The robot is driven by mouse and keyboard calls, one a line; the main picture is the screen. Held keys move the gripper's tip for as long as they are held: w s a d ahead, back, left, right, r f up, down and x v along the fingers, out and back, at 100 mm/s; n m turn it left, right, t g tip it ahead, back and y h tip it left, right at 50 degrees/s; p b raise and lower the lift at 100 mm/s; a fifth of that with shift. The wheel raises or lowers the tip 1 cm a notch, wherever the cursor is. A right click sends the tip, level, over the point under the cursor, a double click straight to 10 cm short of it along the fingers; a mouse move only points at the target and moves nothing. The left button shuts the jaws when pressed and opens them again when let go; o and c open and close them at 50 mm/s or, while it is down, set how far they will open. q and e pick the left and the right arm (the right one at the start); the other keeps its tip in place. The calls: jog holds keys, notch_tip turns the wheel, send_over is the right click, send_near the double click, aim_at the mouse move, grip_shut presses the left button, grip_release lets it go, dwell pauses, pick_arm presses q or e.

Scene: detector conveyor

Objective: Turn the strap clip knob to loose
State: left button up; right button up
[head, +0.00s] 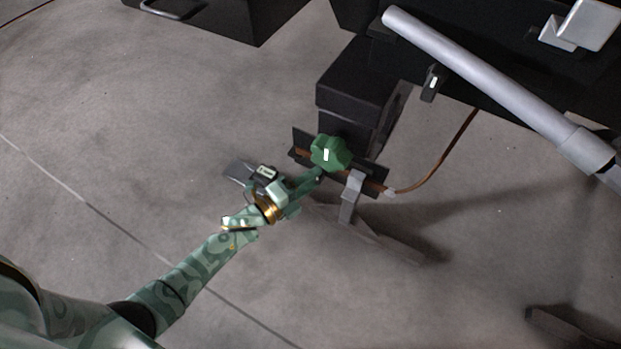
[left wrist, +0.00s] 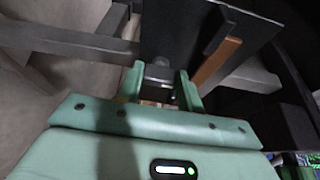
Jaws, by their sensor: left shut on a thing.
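The strap clip knob (head: 328,153), green and many-sided with a white mark, sits by a dark plate (head: 300,141) with a brown strap (head: 404,190) along it. My left gripper (head: 318,173) comes in from the lower left and its tips meet the knob's lower edge. The left wrist view shows the same gripper (left wrist: 163,88) with its fingers close around something, of which a small grey part shows between them. The exact grip is partly hidden. My right gripper is not in view.
A grey bracket (head: 352,192) stands just right of the knob. A black block (head: 354,85) rises behind it. A pale grey tube (head: 480,75) slants across the upper right, near a small black part with a white mark (head: 432,83). The floor at left is clear.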

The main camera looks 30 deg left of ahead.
pick_arm(q)
jog(key=shift+f+n, duration=0.1)
jog(key=shift+n, duration=0.2)
jog(key=o, duration=1)
jog(key=shift+s+a, duration=0.1)
jog(key=p+v, duration=0.4)
jog(key=v, duration=1.2)
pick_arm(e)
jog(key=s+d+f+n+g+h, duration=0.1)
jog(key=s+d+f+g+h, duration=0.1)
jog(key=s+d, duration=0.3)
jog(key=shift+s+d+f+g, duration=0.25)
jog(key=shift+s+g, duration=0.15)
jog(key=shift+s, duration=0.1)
